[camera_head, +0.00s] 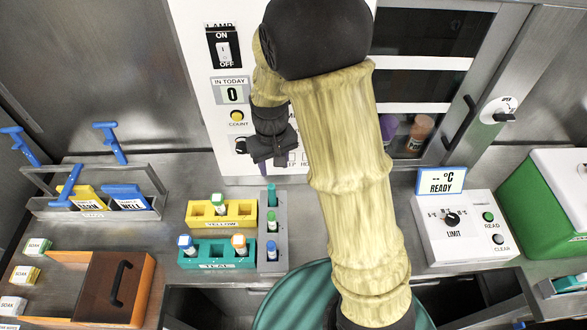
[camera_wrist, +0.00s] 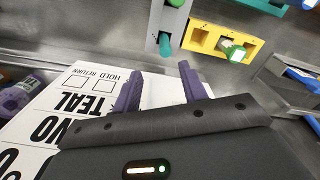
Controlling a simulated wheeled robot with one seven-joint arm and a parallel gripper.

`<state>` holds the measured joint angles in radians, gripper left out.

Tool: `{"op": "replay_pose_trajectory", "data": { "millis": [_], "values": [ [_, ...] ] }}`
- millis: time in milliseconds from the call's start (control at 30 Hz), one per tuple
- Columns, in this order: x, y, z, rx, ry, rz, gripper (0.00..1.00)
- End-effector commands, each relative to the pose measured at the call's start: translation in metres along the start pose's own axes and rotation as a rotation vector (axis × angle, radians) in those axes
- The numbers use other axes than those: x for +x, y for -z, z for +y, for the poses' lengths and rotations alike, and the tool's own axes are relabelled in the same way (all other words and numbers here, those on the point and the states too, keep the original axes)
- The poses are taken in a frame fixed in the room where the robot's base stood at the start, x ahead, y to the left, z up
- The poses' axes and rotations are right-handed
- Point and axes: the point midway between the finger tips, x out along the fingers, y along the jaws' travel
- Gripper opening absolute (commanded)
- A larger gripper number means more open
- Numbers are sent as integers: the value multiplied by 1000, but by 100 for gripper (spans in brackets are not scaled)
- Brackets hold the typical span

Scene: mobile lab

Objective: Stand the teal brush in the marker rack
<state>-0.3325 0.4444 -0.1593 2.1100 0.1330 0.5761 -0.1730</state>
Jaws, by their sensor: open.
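The grey marker rack (camera_head: 261,262) stands on the counter beside the yellow and teal racks; it also shows in the wrist view (camera_wrist: 153,38). A slim teal piece (camera_head: 271,194) stands upright in its far end and shows in the wrist view (camera_wrist: 165,44). I cannot tell for sure that it is the teal brush. A green-topped piece (camera_head: 271,217) and a blue-topped piece (camera_head: 271,248) stand in the same rack. My gripper (camera_head: 270,162) is open and empty, above and behind the rack's far end. Its purple fingers (camera_wrist: 160,78) are apart in the wrist view.
The yellow rack (camera_head: 236,223) and teal rack (camera_head: 218,265) hold capped vials left of the marker rack. A white panel with switches (camera_head: 203,80) rises behind my gripper. A limit box (camera_head: 470,247) stands right, and a brown sliding-lid box (camera_head: 92,285) lies left.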

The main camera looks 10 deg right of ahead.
Motion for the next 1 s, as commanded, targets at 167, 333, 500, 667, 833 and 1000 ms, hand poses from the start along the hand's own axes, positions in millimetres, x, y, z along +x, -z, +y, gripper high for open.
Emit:
{"op": "replay_pose_trajectory", "data": {
  "millis": [167,333,500,667,833,1000],
  "values": [
    [-29,-42,26,96,1,73,43],
    [-51,-94,45,191,-14,156,43],
    [-59,-125,52,243,-32,205,43],
    [-59,-130,53,251,-35,212,43],
    [-59,-129,53,250,-35,211,43],
    [-59,-129,53,250,-35,211,43]
  ]
}}
